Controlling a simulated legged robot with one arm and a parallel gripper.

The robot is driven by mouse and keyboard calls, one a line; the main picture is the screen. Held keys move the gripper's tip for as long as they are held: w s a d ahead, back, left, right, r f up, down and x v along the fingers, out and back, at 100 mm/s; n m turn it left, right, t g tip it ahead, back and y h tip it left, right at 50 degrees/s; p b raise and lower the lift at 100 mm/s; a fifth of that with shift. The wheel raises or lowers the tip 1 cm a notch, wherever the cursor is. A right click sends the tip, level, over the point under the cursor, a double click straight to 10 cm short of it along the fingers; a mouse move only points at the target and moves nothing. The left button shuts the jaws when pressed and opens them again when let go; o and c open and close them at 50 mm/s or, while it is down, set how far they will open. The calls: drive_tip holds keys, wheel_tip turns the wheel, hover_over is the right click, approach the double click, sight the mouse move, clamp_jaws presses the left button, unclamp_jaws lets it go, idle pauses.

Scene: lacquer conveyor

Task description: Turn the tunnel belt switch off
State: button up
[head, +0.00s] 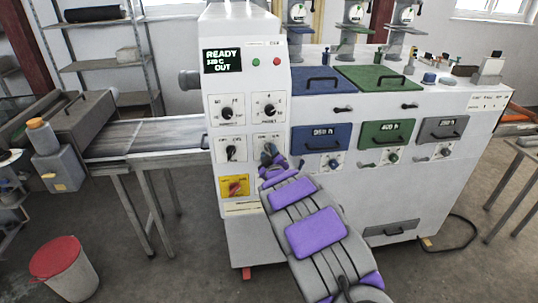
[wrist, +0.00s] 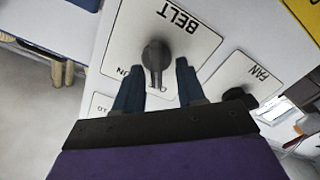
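The belt switch is a dark rotary knob (wrist: 156,56) on a white plate marked BELT, upside down in the wrist view. My gripper (wrist: 157,66) is open, with one blue finger on each side of the knob and a gap visible on both sides. In the head view my gripper (head: 270,154) is at the lower right knob plate of the white control cabinet (head: 247,111), and it hides most of that knob.
The FAN knob (wrist: 236,96) sits close beside one finger. A yellow plate with a red knob (head: 235,187) is below left of my gripper. A display (head: 222,60) reads READY, 320 C, OUT. A conveyor (head: 145,137) enters from the left. A red-lidded bin (head: 58,262) stands on the floor.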

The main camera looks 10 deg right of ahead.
drive_tip(key=s+p, duration=0.2)
drive_tip(key=s, duration=1.5)
drive_tip(key=s+d+m+g+h, duration=0.2)
drive_tip(key=s+d+m+g, duration=0.25)
drive_tip(key=s+g, duration=0.55)
drive_tip(key=s+a+r+m+g+y, duration=0.1)
drive_tip(key=s+g, duration=0.4)
drive_tip(key=s, duration=1.4)
drive_tip(key=s+a+r+m+g+y, duration=0.1)
drive_tip(key=s+r+g, duration=0.3)
drive_tip(key=s, duration=1.5)
drive_tip(key=shift+a+r+m+g, duration=0.2)
drive_tip(key=shift+a+m+g, duration=0.2)
drive_tip(key=shift+a+m, duration=0.4)
